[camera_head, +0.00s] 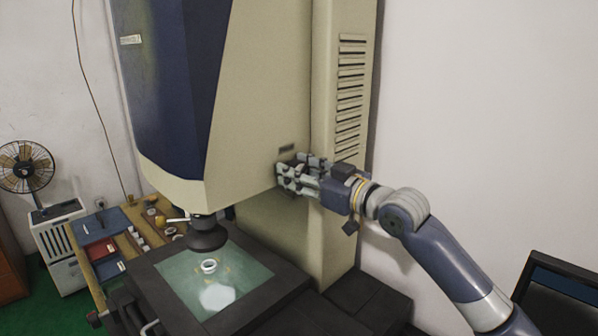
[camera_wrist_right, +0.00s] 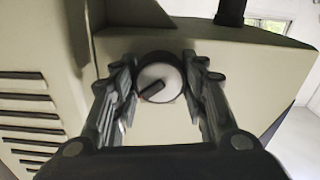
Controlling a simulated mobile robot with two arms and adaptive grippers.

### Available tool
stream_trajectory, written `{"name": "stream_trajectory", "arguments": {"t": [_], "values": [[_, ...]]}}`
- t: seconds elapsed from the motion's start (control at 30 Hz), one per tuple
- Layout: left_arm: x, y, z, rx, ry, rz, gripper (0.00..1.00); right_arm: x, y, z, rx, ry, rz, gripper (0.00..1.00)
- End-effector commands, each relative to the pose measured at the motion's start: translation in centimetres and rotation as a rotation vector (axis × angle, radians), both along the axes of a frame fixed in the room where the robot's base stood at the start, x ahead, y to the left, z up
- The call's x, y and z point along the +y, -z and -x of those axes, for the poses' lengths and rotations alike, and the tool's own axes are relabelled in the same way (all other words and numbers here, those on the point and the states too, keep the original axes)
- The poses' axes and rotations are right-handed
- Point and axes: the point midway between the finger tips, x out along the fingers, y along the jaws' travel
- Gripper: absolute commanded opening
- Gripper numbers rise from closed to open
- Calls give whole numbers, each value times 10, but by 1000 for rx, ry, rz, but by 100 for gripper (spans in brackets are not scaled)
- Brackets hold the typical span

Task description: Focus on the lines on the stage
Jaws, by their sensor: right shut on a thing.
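A large beige and blue measuring machine (camera_head: 262,90) stands over a dark stage with a glass plate (camera_head: 176,272). A small white ring (camera_head: 209,266) sits on the glass, with faint yellowish lines near it and a bright patch of light (camera_head: 217,296) in front. The dark lens (camera_head: 207,236) hangs above the stage. My right gripper (camera_head: 283,178) is at the machine's right side. In the right wrist view, my right gripper (camera_wrist_right: 160,86) is shut on a round knob (camera_wrist_right: 159,84) with a dark pointer bar, one finger on each side. My left gripper is out of view.
A wooden bench (camera_head: 128,246) with blue and red trays (camera_head: 101,250) and several small parts stands left of the machine. A fan (camera_head: 27,167) is farther left. A dark monitor (camera_head: 560,296) is at the lower right.

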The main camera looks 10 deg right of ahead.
Motion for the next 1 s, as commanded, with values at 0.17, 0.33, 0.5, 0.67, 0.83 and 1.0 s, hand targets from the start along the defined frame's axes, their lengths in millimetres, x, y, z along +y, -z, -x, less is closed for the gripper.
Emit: {"name": "stream_trajectory", "arguments": {"t": [0.17,0.33,0.5,0.67,0.83,1.0], "values": [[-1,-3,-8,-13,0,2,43,0,0,0,-34,0,53,16],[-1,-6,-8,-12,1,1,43,0,0,0,-96,1,149,16],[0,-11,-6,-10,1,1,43,0,-1,0,-178,2,273,16],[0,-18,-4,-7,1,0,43,1,-1,0,-257,1,391,16],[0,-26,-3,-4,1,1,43,1,-2,0,-332,2,503,16],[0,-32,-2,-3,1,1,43,1,0,1,-390,1,592,16]]}}
